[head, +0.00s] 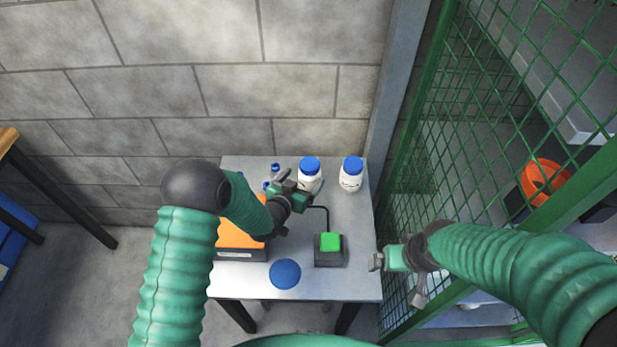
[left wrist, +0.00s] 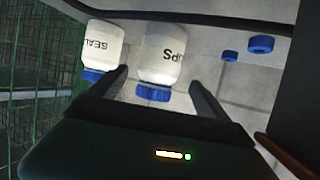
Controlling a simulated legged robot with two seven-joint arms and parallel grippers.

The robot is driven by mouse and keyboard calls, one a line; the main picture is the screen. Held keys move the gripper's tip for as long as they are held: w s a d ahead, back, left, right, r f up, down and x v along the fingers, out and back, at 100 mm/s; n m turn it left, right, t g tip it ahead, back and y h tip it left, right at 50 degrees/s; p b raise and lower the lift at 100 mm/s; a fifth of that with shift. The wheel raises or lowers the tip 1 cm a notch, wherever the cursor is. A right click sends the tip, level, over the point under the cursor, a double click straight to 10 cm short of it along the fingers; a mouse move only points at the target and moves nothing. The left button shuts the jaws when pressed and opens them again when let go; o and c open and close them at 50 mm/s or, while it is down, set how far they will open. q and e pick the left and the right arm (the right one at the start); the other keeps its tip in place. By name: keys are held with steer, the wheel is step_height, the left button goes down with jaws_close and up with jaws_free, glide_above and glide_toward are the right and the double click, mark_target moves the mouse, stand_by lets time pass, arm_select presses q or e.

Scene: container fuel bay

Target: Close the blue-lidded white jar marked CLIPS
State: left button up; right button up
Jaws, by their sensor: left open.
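The white jar marked CLIPS (head: 309,184) stands upright at the back of the table with a blue lid (head: 310,164) on top. In the left wrist view the jar (left wrist: 159,50) shows only the end of its word, and its lid (left wrist: 153,93) is toward my gripper. I cannot tell how tightly the lid sits. My left gripper (head: 296,182) is open, with its fingers apart on either side of the jar in the wrist view; I see no clear contact. My right gripper (head: 396,277) is off the table's right edge, holding nothing I can see.
A second blue-lidded white jar, marked SEAL (left wrist: 103,45), stands close beside it (head: 350,180). Small blue caps (left wrist: 261,43) lie on the other side. An orange-topped box (head: 238,236), a blue disc (head: 285,274) and a green button box (head: 330,243) are nearer. Green mesh (head: 420,130) borders the right.

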mark_target(310, 163)
arm_select(q)
steer(key=shift+w+d+f, duration=0.15)
steer(key=shift+d+f, duration=0.05)
steer(key=x, duration=0.4)
steer(key=shift+w+d+f, duration=0.1)
steer(key=shift+w+f, duration=0.05)
steer(key=shift+w, duration=0.3)
steer(key=shift+s, duration=0.1)
steer(key=shift+d, duration=0.1)
steer(key=shift+c, duration=1)
steer(key=c, duration=1.7)
steer(key=shift+o, duration=0.2)
step_height(310, 163, up, 10)
steer(key=shift+r, duration=0.15)
